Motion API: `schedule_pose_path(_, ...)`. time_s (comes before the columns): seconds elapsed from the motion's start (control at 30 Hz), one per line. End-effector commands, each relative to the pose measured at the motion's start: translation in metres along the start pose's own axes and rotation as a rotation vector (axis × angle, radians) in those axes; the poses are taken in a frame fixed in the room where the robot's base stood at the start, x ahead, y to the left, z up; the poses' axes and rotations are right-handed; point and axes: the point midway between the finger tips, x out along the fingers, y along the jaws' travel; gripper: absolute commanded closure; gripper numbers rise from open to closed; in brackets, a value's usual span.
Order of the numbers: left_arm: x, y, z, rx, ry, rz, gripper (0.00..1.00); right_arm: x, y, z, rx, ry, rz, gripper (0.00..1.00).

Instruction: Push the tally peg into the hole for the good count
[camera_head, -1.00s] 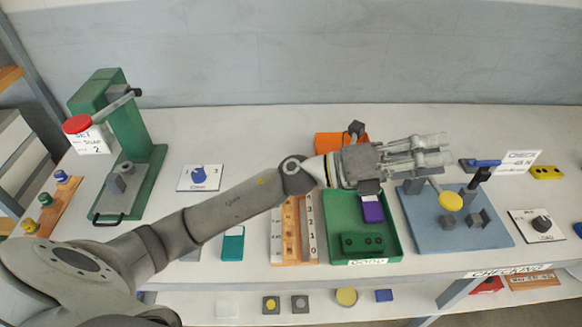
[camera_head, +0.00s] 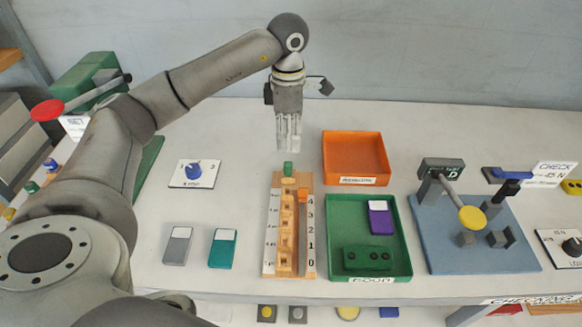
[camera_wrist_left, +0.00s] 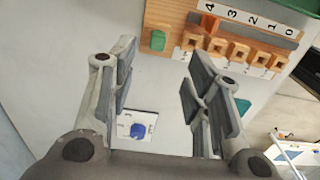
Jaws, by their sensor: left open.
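The wooden tally board (camera_head: 274,262) lies left of the green tray, with a stepped row of wooden blocks and the numbers 4 to 0 along its right side. A small green peg (camera_head: 288,169) stands at its far end; it also shows in the left wrist view (camera_wrist_left: 158,40). An orange piece (camera_head: 303,195) sits near the 4. My left gripper (camera_head: 289,144) points down just beyond the board's far end, apart from the green peg. In the left wrist view its fingers (camera_wrist_left: 157,75) are spread with nothing between them. My right gripper is not in view.
The green tray (camera_head: 405,262) holds a purple-and-white piece and a green block. An orange tray (camera_head: 328,158) stands behind it. Grey (camera_head: 177,246) and teal (camera_head: 222,249) pieces lie left of the board. A blue-knobbed dial (camera_head: 194,172) and a blue-based test stand (camera_head: 440,255) flank the area.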

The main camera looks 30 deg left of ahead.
Motion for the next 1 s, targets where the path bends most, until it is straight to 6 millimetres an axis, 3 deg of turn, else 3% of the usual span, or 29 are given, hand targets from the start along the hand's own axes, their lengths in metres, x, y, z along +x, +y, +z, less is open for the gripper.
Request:
schedule_pose_path(0.3, 0.044, 0.000, -0.003, -0.002, 0.012, -0.002, 0.55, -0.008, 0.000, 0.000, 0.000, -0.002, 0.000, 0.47)
schedule_pose_path(0.57, 0.065, 0.001, -0.004, -0.002, 0.010, -0.003, 0.55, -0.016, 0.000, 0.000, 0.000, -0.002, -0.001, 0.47)
schedule_pose_path(0.8, 0.100, 0.003, -0.004, -0.002, 0.009, -0.002, 0.55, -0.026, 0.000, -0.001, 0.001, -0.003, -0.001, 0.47)
schedule_pose_path(1.0, 0.106, 0.003, -0.004, -0.001, 0.007, 0.000, 0.55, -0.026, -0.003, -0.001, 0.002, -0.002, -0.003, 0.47)
